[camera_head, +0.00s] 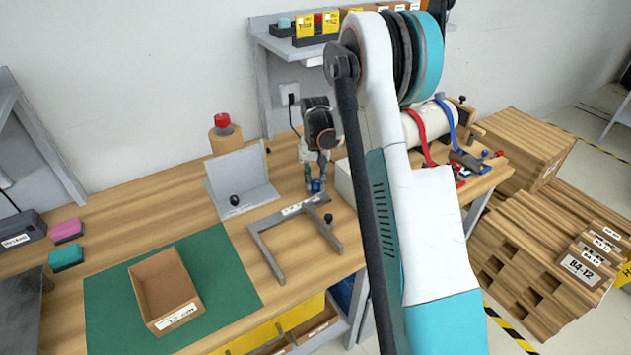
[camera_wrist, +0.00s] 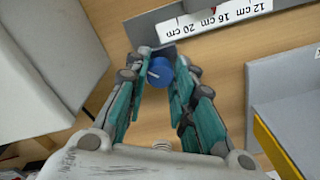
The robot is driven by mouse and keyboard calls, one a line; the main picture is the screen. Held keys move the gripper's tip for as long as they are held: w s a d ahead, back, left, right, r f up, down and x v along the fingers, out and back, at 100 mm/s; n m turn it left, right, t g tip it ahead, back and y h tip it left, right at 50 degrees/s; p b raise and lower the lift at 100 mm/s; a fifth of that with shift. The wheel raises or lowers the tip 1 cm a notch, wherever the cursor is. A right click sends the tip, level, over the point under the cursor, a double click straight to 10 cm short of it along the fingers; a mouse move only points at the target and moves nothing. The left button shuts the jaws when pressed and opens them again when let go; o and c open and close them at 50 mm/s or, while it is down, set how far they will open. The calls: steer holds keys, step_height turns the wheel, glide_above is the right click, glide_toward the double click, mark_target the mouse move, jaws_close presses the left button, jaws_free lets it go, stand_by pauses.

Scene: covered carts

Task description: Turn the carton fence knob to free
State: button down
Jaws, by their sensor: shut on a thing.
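The blue knob (camera_wrist: 160,71) with a white line on its top shows in the wrist view between the fingertips of my gripper (camera_wrist: 162,75). My gripper is shut on it. The knob sits by a grey metal bracket with a white scale strip (camera_wrist: 215,18) marked 12, 16 and 20 cm. In the head view my gripper (camera_head: 315,184) points down at the back of the grey fence frame (camera_head: 268,250) on the wooden bench. My fingers mostly hide the knob there. I cannot read any free or locked marking beside it.
A grey upright plate (camera_head: 240,172) with a black knob stands left of my gripper. An open carton (camera_head: 143,298) lies on a green mat (camera_head: 215,262). Bare bench lies left of the plate.

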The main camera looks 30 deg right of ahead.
mark_target(316, 181)
steer(key=n+b, duration=0.1)
steer(key=n, duration=0.5)
steer(key=shift+n, duration=0.3)
steer(key=n+b, duration=0.1)
steer(key=n, duration=1.1)
steer(key=shift+n+b, duration=0.3)
steer(key=n, duration=0.5)
steer(key=shift+n, duration=0.4)
steer(key=c, duration=1.3)
jaws_free()
steer(key=shift+c, duration=0.2)
steer(key=shift+r, duration=0.1)
step_height(316, 181, up, 12)
